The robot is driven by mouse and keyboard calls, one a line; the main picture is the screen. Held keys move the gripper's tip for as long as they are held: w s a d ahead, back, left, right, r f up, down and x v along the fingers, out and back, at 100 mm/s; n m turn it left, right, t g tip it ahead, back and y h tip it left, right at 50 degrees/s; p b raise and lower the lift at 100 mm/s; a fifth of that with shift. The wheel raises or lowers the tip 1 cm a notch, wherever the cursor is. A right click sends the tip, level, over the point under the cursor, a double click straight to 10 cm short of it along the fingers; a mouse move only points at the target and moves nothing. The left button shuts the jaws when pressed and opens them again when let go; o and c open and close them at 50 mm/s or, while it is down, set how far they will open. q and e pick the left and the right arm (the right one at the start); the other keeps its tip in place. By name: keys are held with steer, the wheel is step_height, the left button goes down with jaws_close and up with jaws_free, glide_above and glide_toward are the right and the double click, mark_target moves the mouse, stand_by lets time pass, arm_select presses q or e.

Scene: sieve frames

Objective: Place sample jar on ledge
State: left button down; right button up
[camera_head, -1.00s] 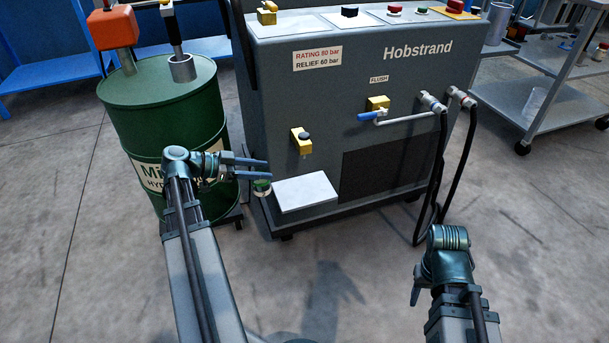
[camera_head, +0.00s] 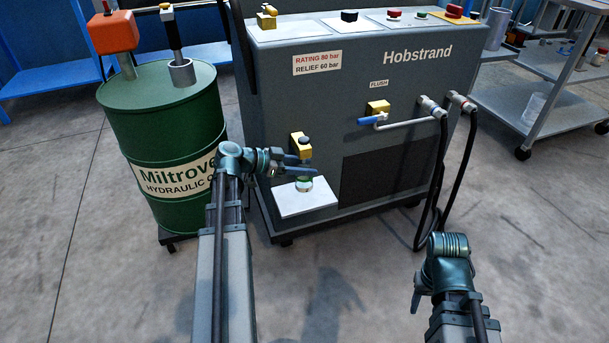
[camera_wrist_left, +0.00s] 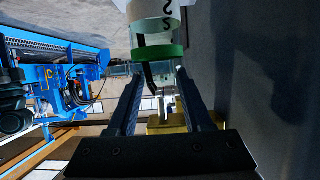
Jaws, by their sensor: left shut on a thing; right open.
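The white ledge (camera_head: 290,206) juts from the lower front of the grey Hobstrand machine. The sample jar (camera_head: 305,185) is clear with a green lid and shows over the back part of the ledge. My left gripper (camera_head: 310,170) is shut on it near the lid. I cannot tell whether the jar's base touches the ledge. In the left wrist view, the jar (camera_wrist_left: 157,14) shows at the top with its green lid (camera_wrist_left: 160,52) by the fingertips and dark marks on a pale label. My right gripper (camera_head: 417,300) is open and empty, low at the right, far from the ledge.
The green oil drum (camera_head: 160,130) stands left. A blue flush lever (camera_head: 370,121) and black hoses (camera_head: 436,180) are to the right. Floor in front is clear.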

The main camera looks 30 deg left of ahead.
arm_select(q)
steer(key=shift+f+b, duration=0.9)
steer(key=shift+f, duration=0.45)
arm_select(e)
steer(key=shift+f, duration=1.35)
arm_select(q)
steer(key=shift+f, duration=0.15)
steer(key=shift+c, duration=1.5)
jaws_free()
arm_select(e)
steer(key=shift+f, duration=0.15)
arm_select(q)
steer(key=shift+s+r, duration=0.1)
steer(key=shift+r, duration=0.2)
steer(key=p+v, duration=0.4)
steer(key=v, duration=0.7)
steer(key=shift+s+a+p, duration=0.25)
steer(key=shift+s+p, duration=0.05)
steer(key=shift+s, duration=0.05)
arm_select(e)
steer(key=shift+r, duration=2.45)
arm_select(q)
steer(key=shift+r, duration=0.1)
